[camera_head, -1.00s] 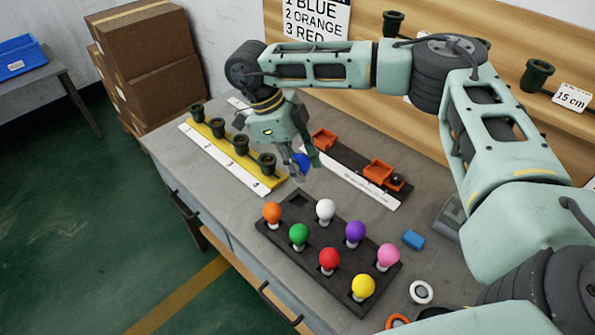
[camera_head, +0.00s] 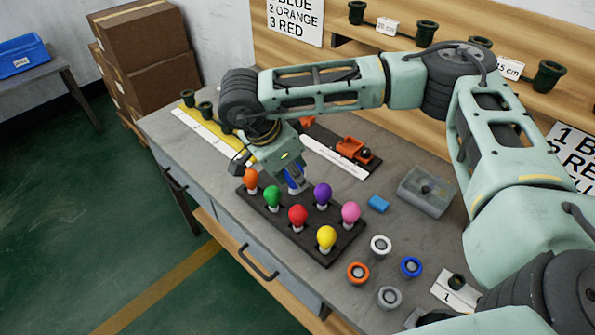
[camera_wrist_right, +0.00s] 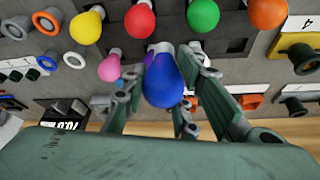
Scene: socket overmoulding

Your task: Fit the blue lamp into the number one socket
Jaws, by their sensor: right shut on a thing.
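The blue lamp (camera_head: 294,178) is held in my right gripper (camera_head: 292,186), above the far side of the dark lamp tray (camera_head: 328,255). In the right wrist view the blue lamp (camera_wrist_right: 163,82) shows bulb toward the camera, between the fingers. Dark sockets (camera_head: 206,109) stand in a row on a yellow strip at the left; my arm hides part of the row. A socket (camera_wrist_right: 305,55) by a card marked 4 shows in the right wrist view. My left gripper is out of view.
Several rings (camera_head: 381,245), a blue block (camera_head: 378,204) and a grey box (camera_head: 424,192) lie to the right. Shelf sockets (camera_head: 548,75) stand behind.

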